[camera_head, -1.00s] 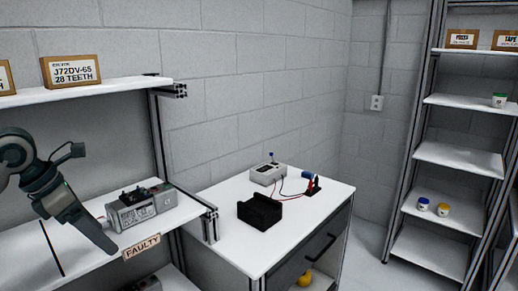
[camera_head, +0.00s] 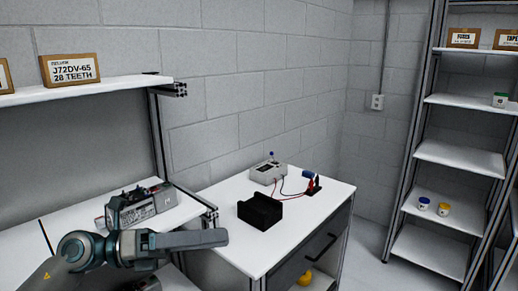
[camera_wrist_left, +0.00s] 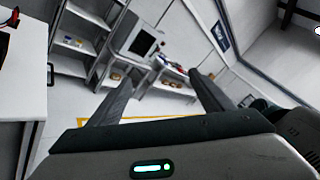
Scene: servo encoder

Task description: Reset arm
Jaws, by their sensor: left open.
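My left gripper (camera_head: 205,239) comes in from the lower left in the head view, in front of the left shelf. It points to the right, and its fingers overlap in that view. In the left wrist view its two fingers (camera_wrist_left: 160,92) are spread apart with nothing between them. A grey servo unit (camera_head: 133,208) sits on the shelf behind the arm, apart from the gripper. My right gripper is in neither view.
A white-topped bench (camera_head: 237,202) holds a black cradle (camera_head: 260,212), a grey meter box (camera_head: 268,172) and red and blue probes (camera_head: 311,183). A white shelf rack (camera_head: 460,156) with small jars stands at the right. A boxed part (camera_head: 70,70) lies on the upper left shelf.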

